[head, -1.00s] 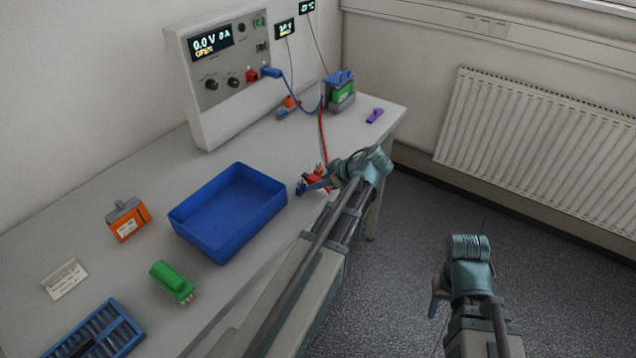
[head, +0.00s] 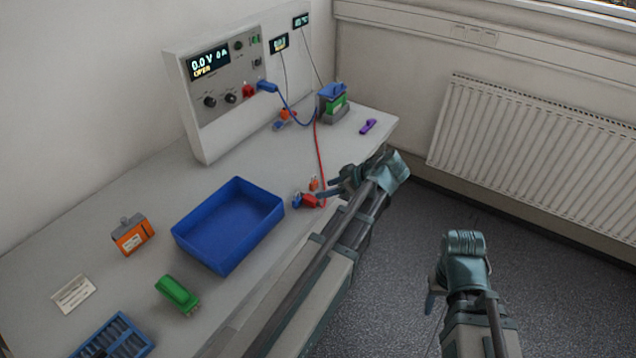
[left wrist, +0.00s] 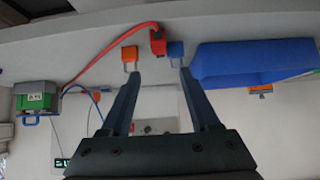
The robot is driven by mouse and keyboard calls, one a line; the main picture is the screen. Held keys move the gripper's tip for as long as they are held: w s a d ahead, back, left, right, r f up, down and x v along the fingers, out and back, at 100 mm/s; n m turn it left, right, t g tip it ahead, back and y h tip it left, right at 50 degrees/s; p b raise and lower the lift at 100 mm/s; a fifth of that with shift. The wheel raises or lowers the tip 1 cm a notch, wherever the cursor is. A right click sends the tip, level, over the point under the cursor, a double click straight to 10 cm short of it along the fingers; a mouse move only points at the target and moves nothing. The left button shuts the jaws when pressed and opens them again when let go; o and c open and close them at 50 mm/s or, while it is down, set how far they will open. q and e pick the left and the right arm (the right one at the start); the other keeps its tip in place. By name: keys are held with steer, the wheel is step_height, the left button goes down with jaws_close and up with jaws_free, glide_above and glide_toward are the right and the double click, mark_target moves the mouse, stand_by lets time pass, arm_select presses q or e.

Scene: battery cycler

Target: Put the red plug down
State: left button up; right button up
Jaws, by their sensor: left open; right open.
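The red plug (head: 310,202) lies on the table near its front edge, right of the blue tray, with a red cable (head: 320,150) running back from it. In the left wrist view the red plug (left wrist: 157,42) is just beyond and between my left fingertips, apart from them. My left gripper (head: 328,188) is open and empty beside the plug. It also shows in the left wrist view (left wrist: 158,73). My right gripper (head: 434,290) is open, off the table over the floor; nothing is seen in it.
A small blue piece (left wrist: 175,50) and a small orange piece (left wrist: 129,53), each with a metal loop, flank the plug. The blue tray (head: 192,250) is to its left. A green-and-grey block (head: 333,104) with clamp stands behind, near the cycler (head: 188,108).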

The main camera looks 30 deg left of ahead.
arm_select(q)
steer(key=shift+p+v, duration=1.1)
steer(key=shift+v, duration=1.25)
arm_select(e)
steer(key=shift+r, duration=1.55)
